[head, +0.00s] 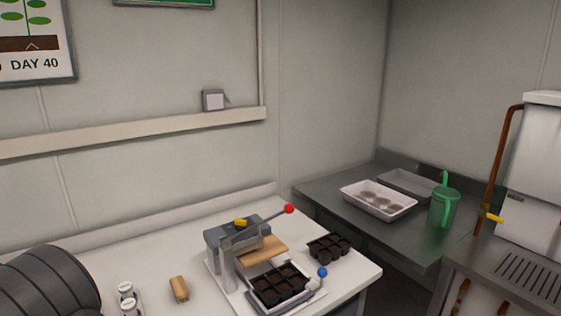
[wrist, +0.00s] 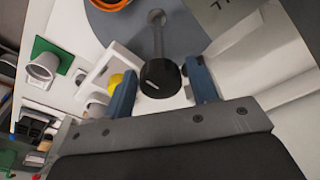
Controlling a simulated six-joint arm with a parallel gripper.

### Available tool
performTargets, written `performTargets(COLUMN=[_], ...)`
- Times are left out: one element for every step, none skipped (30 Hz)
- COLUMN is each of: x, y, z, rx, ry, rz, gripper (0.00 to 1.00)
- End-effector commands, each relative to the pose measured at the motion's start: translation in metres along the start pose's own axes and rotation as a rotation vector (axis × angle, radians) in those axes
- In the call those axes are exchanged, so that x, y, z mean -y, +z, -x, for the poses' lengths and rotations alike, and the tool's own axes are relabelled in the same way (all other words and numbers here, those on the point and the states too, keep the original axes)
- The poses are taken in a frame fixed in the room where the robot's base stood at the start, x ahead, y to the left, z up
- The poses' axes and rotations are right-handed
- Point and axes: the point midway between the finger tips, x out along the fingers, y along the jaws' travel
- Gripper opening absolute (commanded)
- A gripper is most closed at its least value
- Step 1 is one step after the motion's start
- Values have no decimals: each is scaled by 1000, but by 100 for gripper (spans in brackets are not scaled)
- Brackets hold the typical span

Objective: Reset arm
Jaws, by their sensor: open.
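My gripper (wrist: 162,72) shows in the wrist view with its two blue fingers spread apart. A black round knob with a white mark (wrist: 160,82) appears in the gap between the fingers, with a grey stem running up from it. The frames do not show clearly whether the fingers touch the knob or how far off it is. My gripper does not show in the head view.
In the head view, a lever press (head: 232,250) with a red-ended handle stands on the white bench, with black cell trays (head: 328,247) beside it. A white tray (head: 378,201) and green jug (head: 444,207) stand on the metal counter. A dark ribbed object is at lower left.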

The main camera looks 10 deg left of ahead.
Motion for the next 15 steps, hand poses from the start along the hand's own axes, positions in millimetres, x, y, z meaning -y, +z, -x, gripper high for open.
performTargets(x=[0,0,0,0,0,0,0,0,1,1,1,1,1,1,1], y=[0,0,0,0,0,0,0,0,-2,-3,-4,-5,-6,-6,-8], z=[0,0,0,0,0,0,0,1,12,19,24,32,37,42,49], rx=[0,0,0,0,0,0,-1,-1,-2,-2,-2,-2,-2,-1,-2], ry=[3,6,9,12,15,20,23,26,24,26,25,26,25,27,25], rz=[-18,-34,-57,-78,-100,-131,-155,-178,-191,-199,-196,-196,-195,-195,-194], gripper=[53,53,53,53,53,53,53,53,53,53,53,53,53,53,53])
